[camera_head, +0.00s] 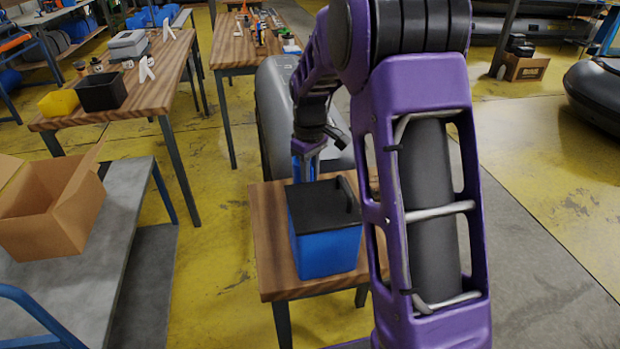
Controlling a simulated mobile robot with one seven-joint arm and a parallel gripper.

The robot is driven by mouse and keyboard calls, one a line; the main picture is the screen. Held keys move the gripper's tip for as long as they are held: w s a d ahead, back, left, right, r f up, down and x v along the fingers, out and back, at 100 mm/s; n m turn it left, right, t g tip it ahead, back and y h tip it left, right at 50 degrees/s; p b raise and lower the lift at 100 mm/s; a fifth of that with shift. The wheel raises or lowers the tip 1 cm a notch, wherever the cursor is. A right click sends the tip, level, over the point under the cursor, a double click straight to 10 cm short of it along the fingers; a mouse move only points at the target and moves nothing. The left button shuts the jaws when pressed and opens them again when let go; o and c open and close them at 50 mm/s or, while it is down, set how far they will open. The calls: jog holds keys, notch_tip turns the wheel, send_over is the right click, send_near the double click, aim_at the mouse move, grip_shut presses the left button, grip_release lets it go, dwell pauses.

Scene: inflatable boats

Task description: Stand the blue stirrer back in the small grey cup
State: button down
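My gripper (307,165) points down over the far left side of a small wooden table (270,265). Its lower end shows blue, upright parts; I cannot tell whether these are its fingers or something held. It is just behind a blue box with a black lid (325,245), whose lid hides what is below the tips. I cannot make out the blue stirrer or the small grey cup for sure in this view. Whether my gripper is open or shut is too small to tell.
My purple arm covers the table's right side. A grey inflatable boat (272,115) lies behind the table. An open cardboard box (48,215) stands on a grey bench at left. A wooden workbench (150,90) holds a yellow bin and a black bin. Yellow floor between is clear.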

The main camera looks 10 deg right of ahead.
jog(key=c, duration=0.7)
grip_release()
